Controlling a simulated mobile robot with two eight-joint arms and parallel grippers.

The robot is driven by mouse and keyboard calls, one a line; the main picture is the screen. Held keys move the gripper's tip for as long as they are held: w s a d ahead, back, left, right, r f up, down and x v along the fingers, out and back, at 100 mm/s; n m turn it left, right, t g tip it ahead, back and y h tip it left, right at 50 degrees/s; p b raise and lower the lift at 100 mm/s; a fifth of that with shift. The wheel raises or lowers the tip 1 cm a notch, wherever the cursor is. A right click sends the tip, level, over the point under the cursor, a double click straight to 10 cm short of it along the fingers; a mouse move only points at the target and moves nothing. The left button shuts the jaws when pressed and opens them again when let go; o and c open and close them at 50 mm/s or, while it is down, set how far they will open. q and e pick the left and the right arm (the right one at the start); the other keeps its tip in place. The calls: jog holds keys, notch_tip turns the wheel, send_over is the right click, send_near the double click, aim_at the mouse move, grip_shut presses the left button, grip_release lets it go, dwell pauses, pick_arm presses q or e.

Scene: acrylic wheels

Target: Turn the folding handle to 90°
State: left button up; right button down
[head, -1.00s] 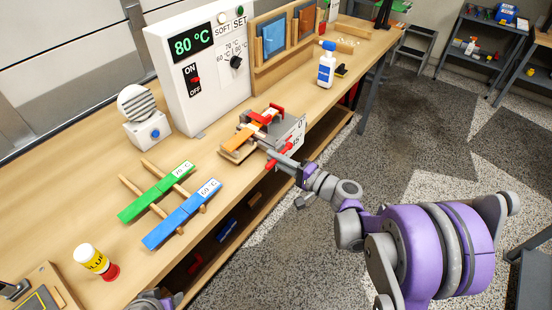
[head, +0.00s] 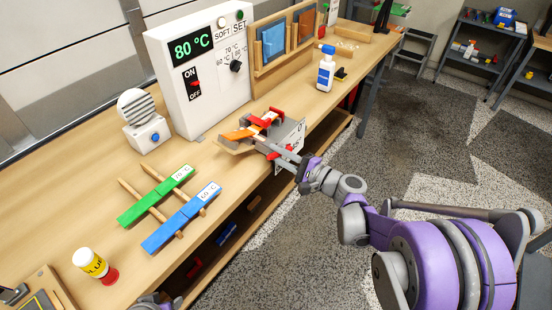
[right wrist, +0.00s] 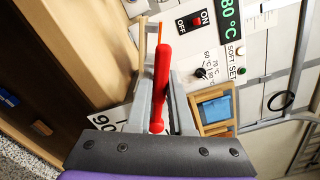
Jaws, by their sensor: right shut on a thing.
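The folding device (head: 232,146) sits at the bench's front edge, in the middle of the head view. It carries an orange acrylic strip (head: 238,134) under red clamp parts (head: 268,117). An angle plate (head: 291,136) stands on its front side; a 90 mark (right wrist: 106,124) shows in the right wrist view. My right gripper (head: 284,152) is at the device's front side. In the right wrist view its grey fingers (right wrist: 160,105) are shut around the red handle (right wrist: 161,75). The strip's front part is partly hidden. My left gripper's fingers are not visible.
A white heater control box (head: 198,75) reading 80 °C stands behind. A green strip (head: 155,195) and a blue strip (head: 181,217) lie on wooden rods to the left. A glue container (head: 90,262) and a white-blue bottle (head: 326,68) stand on the bench.

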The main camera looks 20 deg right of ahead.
jog(key=r+m, duration=0.1)
jog(key=m, duration=0.1)
jog(key=d+m, duration=0.1)
jog(key=m, duration=0.1)
jog(key=shift+w+r, duration=0.4)
jog(key=m, duration=0.1)
jog(key=d+r+m, duration=0.1)
jog(key=shift+w+m, duration=0.3)
jog(key=shift+w, duration=0.1)
jog(key=m, duration=0.1)
jog(key=d+m+b, duration=0.1)
jog(key=shift+w+r+m, duration=0.25)
jog(key=shift+w+m, duration=0.05)
jog(key=shift+w, duration=0.1)
jog(key=shift+w+d+r+m+b, duration=0.15)
jog(key=shift+w+d+m, duration=0.2)
jog(key=shift+m, duration=0.55)
jog(key=shift+w+d+m+b, duration=0.2)
jog(key=shift+d+m, duration=0.25)
jog(key=shift+m, duration=0.45)
jog(key=c, duration=0.8)
grip_release()
jog(key=v, duration=1)
jog(key=shift+s+d+b, duration=0.25)
jog(key=shift+d+b, duration=0.1)
